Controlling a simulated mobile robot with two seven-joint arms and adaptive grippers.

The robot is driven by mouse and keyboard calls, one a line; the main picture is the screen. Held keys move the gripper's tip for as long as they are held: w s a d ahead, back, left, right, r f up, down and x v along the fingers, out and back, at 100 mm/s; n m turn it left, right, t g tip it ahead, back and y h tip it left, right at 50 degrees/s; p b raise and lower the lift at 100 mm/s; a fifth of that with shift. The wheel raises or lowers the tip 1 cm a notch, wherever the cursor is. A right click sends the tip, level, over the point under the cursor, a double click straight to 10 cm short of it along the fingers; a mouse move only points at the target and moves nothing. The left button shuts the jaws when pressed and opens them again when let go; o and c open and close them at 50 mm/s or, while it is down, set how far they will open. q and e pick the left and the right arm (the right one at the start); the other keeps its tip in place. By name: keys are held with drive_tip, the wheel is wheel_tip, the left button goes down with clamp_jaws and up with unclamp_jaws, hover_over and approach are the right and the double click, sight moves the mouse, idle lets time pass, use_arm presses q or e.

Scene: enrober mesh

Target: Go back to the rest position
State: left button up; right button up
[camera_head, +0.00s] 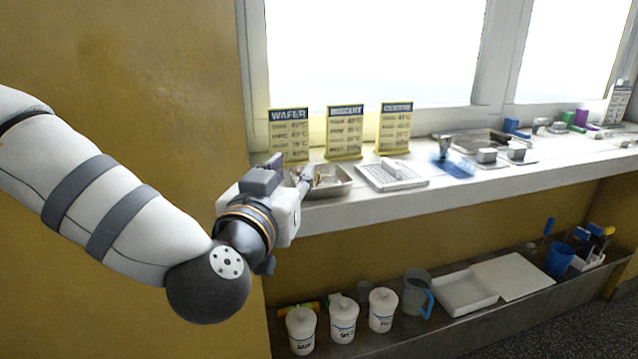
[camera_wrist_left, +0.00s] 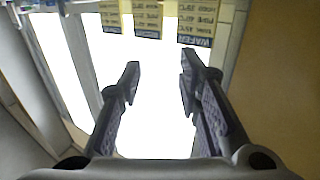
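My left arm comes in from the left in the head view. Its gripper (camera_head: 303,180) is held at the left end of the white counter, near a shallow metal tray (camera_head: 338,187) and in front of the WAFER sign (camera_head: 289,134). In the left wrist view the two dark fingers of the left gripper (camera_wrist_left: 160,85) stand apart with nothing between them. My right gripper is in neither view.
The white counter (camera_head: 400,204) under the window holds a white ribbed tray (camera_head: 392,177), a BISCUIT sign (camera_head: 345,132), a CENTRE sign (camera_head: 394,128) and small tools. On the lower shelf stand several white lidded tubs (camera_head: 343,322), a blue-handled jug (camera_head: 416,296) and a blue cup (camera_head: 560,260).

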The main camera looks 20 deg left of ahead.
use_arm(q)
drive_tip(key=shift+s, duration=1.1)
